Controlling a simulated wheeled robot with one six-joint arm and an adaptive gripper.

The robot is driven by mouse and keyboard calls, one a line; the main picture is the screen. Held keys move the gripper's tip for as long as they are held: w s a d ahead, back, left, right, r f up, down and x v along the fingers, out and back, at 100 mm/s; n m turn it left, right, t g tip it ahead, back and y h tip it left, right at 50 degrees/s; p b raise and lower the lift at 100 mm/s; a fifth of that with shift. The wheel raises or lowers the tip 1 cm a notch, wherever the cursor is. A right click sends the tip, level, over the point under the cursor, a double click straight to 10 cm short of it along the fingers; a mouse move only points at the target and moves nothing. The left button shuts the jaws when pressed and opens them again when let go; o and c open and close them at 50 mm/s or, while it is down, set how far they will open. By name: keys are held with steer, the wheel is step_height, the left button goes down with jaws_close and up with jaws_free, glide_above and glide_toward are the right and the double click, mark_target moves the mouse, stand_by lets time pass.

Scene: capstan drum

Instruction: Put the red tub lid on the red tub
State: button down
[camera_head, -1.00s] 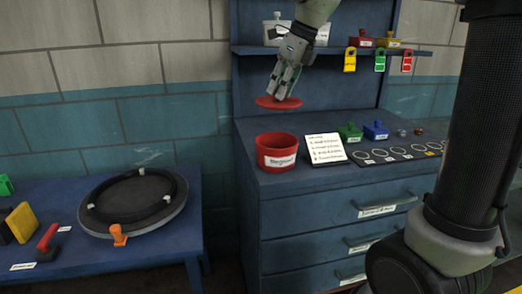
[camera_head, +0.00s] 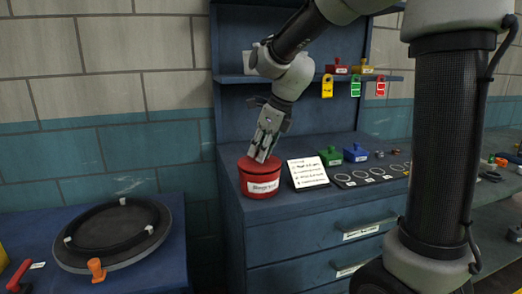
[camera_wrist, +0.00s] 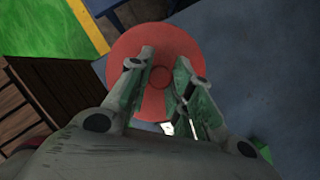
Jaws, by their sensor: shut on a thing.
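The red tub (camera_head: 262,187) with a white label stands upright on the blue cabinet top near its left front corner. The red tub lid (camera_head: 245,164) is at the tub's rim and covers its opening; I cannot tell whether it is fully seated. My gripper (camera_head: 261,158) points down at the lid, shut on its central knob. In the wrist view the round lid (camera_wrist: 158,45) lies beyond the fingertips (camera_wrist: 160,80), with the knob between them. The lid hides the tub in that view.
A white note card (camera_head: 307,173) stands just right of the tub. Green (camera_head: 331,156) and blue (camera_head: 356,153) boxes sit behind it, with a dark board of rings (camera_head: 370,174) to the right. A shelf with hanging tags is above.

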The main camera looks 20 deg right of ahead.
steer(key=shift+f, duration=0.2)
steer(key=shift+f, duration=0.25)
steer(key=c, duration=1.3)
jaws_free()
